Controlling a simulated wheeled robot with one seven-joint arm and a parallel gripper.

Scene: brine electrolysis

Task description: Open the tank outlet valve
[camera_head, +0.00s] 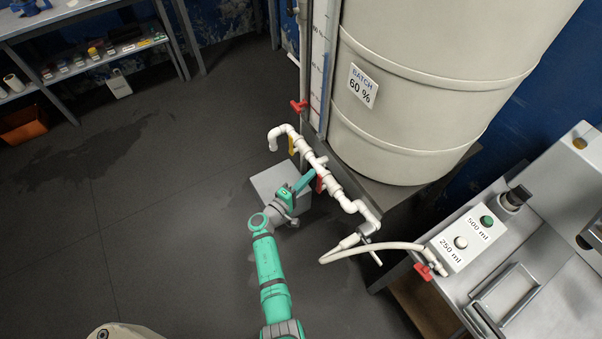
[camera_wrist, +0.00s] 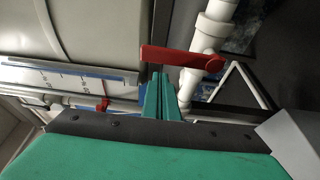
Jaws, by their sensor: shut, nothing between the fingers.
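The large cream tank (camera_head: 430,110) with a "BATCH 60 %" label stands on a dark stand, and it fills the upper left of the wrist view (camera_wrist: 90,35). White pipework (camera_head: 338,192) runs along the front of the stand. A red lever handle (camera_head: 320,183) sits on this pipe and shows large in the wrist view (camera_wrist: 182,57). My gripper (camera_head: 304,181) is shut and empty, its green fingertips (camera_wrist: 161,76) close to this lever's left part in the wrist view. I cannot tell whether they touch it. No label marks which valve is the tank outlet.
Another red handle (camera_head: 299,106) is by the level gauge (camera_head: 322,70), and a yellow handle (camera_head: 291,146) is on the pipe. A hose runs to a dosing box (camera_head: 464,249) with a red valve (camera_head: 424,271) on the right bench. Open floor (camera_head: 150,220) lies left.

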